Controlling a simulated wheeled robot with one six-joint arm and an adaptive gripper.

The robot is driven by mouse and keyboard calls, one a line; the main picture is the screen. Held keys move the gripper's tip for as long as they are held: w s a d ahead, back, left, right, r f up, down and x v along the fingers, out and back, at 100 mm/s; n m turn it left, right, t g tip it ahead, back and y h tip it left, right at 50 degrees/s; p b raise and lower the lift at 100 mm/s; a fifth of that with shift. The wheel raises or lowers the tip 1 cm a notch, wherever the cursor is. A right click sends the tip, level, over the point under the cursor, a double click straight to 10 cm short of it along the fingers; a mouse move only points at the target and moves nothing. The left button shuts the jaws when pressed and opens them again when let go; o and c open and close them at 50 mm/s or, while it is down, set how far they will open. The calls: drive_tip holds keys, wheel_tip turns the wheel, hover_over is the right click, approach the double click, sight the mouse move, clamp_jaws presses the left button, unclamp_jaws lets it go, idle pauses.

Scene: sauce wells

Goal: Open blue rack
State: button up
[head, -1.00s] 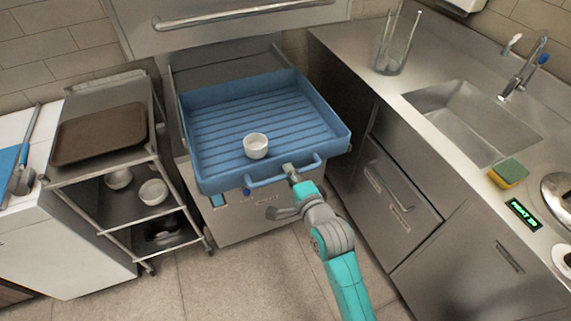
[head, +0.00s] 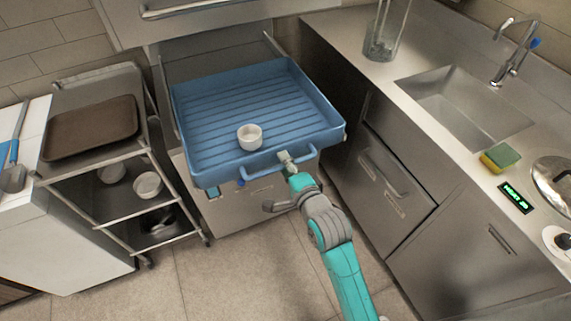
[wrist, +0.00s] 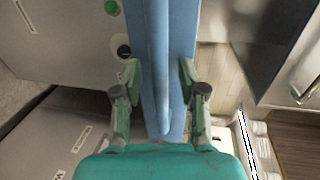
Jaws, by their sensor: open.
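The blue rack (head: 215,115), a shallow ribbed tray, sits pulled out from the steel unit in the head view. Its blue handle bar (head: 261,173) runs along the front. A small white bowl (head: 250,137) stands in it near the front. My gripper (head: 286,158) is at the right part of the handle. In the wrist view my gripper (wrist: 160,72) is open, with its green fingers on either side of the blue handle bar (wrist: 158,100). Gaps show between the fingers and the bar.
A wire cart (head: 95,205) with a brown tray (head: 92,127) and white bowls stands at left. Steel drawers and a counter with a sink (head: 465,108) are close on the right. The tiled floor (head: 240,270) in front is clear on the left.

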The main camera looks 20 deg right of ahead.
drive_tip(key=v, duration=1.1)
drive_tip(key=shift+s, duration=0.4)
drive_tip(key=s+f+n, duration=0.2)
drive_tip(key=s+n, duration=0.7)
drive_tip(key=s, duration=0.5)
drive_tip(key=s+a+f+n, duration=0.1)
drive_tip(key=s+n, duration=0.8)
drive_tip(key=s, duration=0.6)
drive_tip(key=shift+s+a+f+g, duration=0.25)
drive_tip(key=shift+a+f+g, duration=0.05)
drive_tip(key=shift+f+g, duration=0.1)
